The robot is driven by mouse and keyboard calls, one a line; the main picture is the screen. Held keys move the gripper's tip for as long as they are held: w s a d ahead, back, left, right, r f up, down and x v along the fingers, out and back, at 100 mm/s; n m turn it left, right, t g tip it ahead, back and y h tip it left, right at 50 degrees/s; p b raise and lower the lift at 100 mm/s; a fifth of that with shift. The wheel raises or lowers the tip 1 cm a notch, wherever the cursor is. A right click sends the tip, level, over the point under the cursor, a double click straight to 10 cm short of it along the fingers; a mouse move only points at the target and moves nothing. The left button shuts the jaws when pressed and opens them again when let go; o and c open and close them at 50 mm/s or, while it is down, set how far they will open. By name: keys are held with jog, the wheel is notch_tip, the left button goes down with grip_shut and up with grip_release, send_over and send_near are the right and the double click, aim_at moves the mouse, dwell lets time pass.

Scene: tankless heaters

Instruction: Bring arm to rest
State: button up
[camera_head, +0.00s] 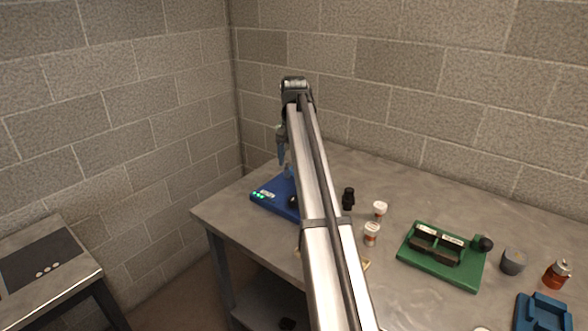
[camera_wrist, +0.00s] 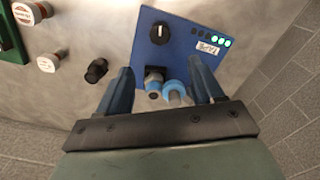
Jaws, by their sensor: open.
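My gripper (camera_head: 281,160) hangs pointing down at the end of my outstretched arm, over the far left part of the grey workbench (camera_head: 225,212). In the wrist view my gripper (camera_wrist: 160,66) has its two blue-grey fingers spread apart. A blue device (camera_head: 268,196) with lit green lights lies on the bench below it. In the wrist view the blue device (camera_wrist: 188,50) shows a black knob, a label and two blue-and-grey round fittings, which appear between the fingers. I see nothing held. My arm hides part of the blue device and the middle of the bench.
A black fitting (camera_head: 348,198) and two white-capped bottles (camera_head: 380,209) stand right of my arm. Farther right are a green-based fixture (camera_head: 440,268), a grey cup (camera_head: 512,262), an amber bottle (camera_head: 557,274) and a blue holder (camera_head: 541,314). Block walls (camera_head: 440,80) stand behind and left.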

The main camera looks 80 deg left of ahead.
jog(key=shift+r, duration=0.3)
dwell(0.4)
